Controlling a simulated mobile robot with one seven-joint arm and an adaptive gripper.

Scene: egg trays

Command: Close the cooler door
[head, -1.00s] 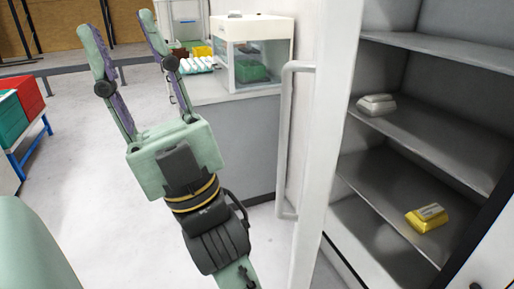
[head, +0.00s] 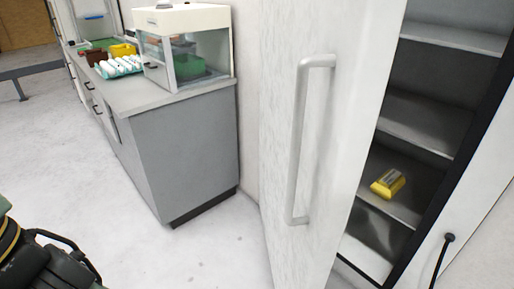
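The white cooler door (head: 275,125) stands open at the middle of the head view, seen at an angle, with a long vertical handle (head: 299,145) on its outer face. To its right the cooler interior (head: 425,120) shows grey shelves. A yellow carton (head: 388,183) lies on a lower shelf. My gripper is outside the view; only a dark part of my arm shows at the lower left corner, well apart from the door.
A grey counter (head: 185,150) stands left of the door. On it are a white glass-fronted box (head: 185,50), a tray of white eggs (head: 118,66) and small yellow and brown containers. The floor (head: 210,245) between counter and door is clear.

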